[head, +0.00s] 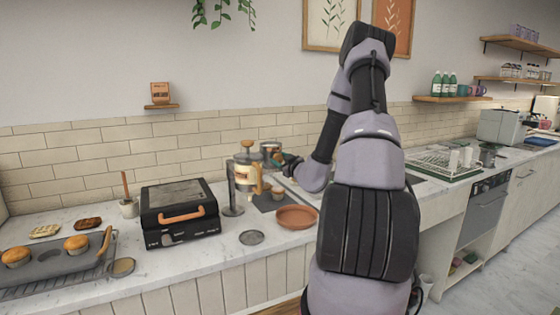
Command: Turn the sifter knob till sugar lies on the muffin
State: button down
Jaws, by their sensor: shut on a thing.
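The sifter (270,148) is a small metal cup held above the counter at the middle. Beneath it, a muffin (277,192) stands on a dark mat (265,206). My gripper (285,163) reaches in from the right and is shut at the right side of the sifter, where its knob seems to be. The knob itself is hidden by the fingers at this size. The muffin's top is too small to tell whether sugar lies on it.
A glass press with wooden knob (246,174) stands just left of the sifter. A terracotta dish (296,216) lies in front. A black grill (180,213) and a muffin tray (45,266) are at left. A dish rack (440,162) is at right.

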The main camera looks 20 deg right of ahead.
jog(key=shift+f, duration=0.15)
jog(key=shift+c, duration=1.5)
grip_release()
jog(key=shift+s, duration=0.15)
jog(key=s, duration=1)
jog(key=shift+s+d, duration=0.15)
jog(key=shift+s, duration=0.15)
jog(key=shift+s, duration=0.1)
